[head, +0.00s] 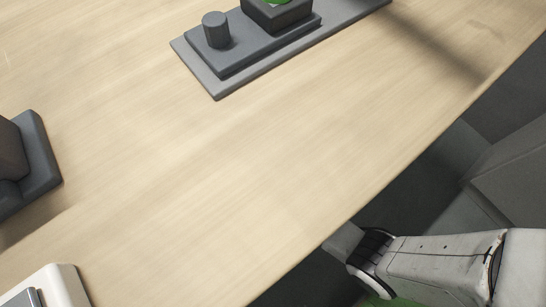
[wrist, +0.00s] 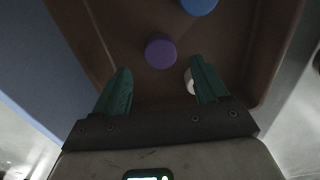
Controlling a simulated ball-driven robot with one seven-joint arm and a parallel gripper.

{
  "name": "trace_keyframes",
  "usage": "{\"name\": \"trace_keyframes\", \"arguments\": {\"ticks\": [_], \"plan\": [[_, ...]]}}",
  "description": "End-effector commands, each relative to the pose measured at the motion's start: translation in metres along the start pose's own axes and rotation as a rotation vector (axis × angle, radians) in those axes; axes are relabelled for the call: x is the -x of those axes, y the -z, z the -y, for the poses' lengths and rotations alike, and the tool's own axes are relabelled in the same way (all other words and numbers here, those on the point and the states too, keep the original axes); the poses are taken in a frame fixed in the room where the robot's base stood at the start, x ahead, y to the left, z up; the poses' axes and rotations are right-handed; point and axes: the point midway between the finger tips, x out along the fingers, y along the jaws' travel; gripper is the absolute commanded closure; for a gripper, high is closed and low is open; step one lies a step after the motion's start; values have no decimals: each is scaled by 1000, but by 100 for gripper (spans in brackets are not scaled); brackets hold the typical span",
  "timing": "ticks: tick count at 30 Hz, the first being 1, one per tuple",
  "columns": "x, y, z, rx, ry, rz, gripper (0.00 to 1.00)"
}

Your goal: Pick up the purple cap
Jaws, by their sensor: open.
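The purple cap (wrist: 161,51) is a small round disc in the wrist view, lying in a brown tray (wrist: 120,30). My gripper (wrist: 160,80) is open, with its two green fingers apart. The cap shows just beyond the fingertips, roughly centred between them. Nothing is held. The cap and the gripper's fingers do not show in the head view; part of my arm shows there at the lower right.
A blue round cap (wrist: 199,3) lies beyond the purple one, and a white round thing (wrist: 190,81) sits partly behind the right finger. The head view shows a wooden table (head: 230,170), bare in the middle, with a grey stepped block (head: 235,63) at the back.

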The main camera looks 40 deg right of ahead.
Motion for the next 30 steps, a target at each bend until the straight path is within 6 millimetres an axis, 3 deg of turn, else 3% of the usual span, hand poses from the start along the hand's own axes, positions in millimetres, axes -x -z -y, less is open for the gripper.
{"name": "trace_keyframes", "arguments": {"ticks": [9,17,30], "plan": [[-44,-4,1,1,0,0,26],[-45,-4,1,0,-1,0,26],[-45,-4,2,0,0,0,69]]}}
